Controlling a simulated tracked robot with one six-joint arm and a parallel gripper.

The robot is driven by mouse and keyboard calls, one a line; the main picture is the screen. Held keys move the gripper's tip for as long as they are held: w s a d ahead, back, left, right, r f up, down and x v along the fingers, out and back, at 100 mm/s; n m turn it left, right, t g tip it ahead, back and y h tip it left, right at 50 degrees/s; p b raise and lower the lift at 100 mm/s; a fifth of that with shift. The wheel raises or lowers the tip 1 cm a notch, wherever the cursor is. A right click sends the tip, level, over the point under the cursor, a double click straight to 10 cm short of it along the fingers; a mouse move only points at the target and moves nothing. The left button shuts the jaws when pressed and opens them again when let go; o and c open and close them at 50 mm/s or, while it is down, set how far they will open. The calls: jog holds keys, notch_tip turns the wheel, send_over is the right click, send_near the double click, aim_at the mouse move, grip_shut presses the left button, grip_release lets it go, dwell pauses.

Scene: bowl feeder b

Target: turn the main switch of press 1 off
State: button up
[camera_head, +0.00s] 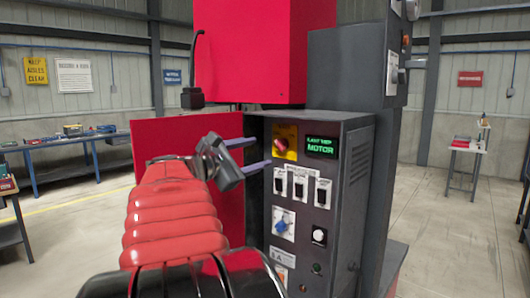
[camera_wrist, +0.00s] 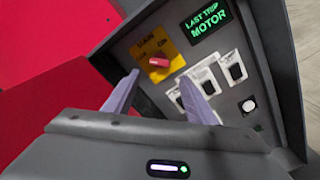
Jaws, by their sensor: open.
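The main switch is a red rotary knob (camera_head: 281,145) on a yellow plate (camera_head: 291,132) at the top left of the grey control panel. In the wrist view the red knob (camera_wrist: 159,62) lies sideways, its handle roughly level in the picture, on the yellow plate (camera_wrist: 140,53) with small, partly legible lettering. My gripper (camera_head: 258,153) is open, with its two pale purple fingers pointing at the panel just left of the knob. In the wrist view my gripper (camera_wrist: 160,92) has its fingertips below the knob, apart from it, with nothing between them.
A green-lit display (camera_head: 321,147) reading "LAST TRIP MOTOR" sits right of the knob. Below are several white-plated switches (camera_head: 300,187), a blue rotary knob (camera_head: 281,225) and a white button (camera_head: 319,236). A red panel (camera_head: 143,138) stands left of the cabinet.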

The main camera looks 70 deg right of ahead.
jog(key=v, duration=0.5)
jog(key=shift+w+a, duration=0.2)
jog(key=shift+a, duration=0.15)
dwell(0.4)
notch_tip(320, 180, down, 12)
jog(key=a+m+t+y, duration=0.2)
jog(key=m+y, duration=0.1)
jog(key=y, duration=0.1)
jog(key=w+a+f+m+t+y, duration=0.1)
jog(key=w+a+f+t+y, duration=0.15)
jog(key=a+f, duration=0.4)
jog(key=w+a+f+m+t+y, duration=0.2)
jog(key=w+a+f, duration=0.2)
jog(key=a+f, duration=0.3)
jog(key=a+f+t+y, duration=0.2)
jog(key=a, duration=1)
jog(key=w+a+f+n+t+y, duration=0.1)
jog(key=a+f+t+y, duration=0.1)
jog(key=a, duration=1)
jog(key=w+a+f+t+y, duration=0.1)
jog(key=a+y, duration=0.3)
jog(key=a, duration=0.8)
jog(key=shift+w+f+t, duration=0.2)
jog(key=shift+f+t, duration=0.25)
jog(key=shift+t, duration=0.1)
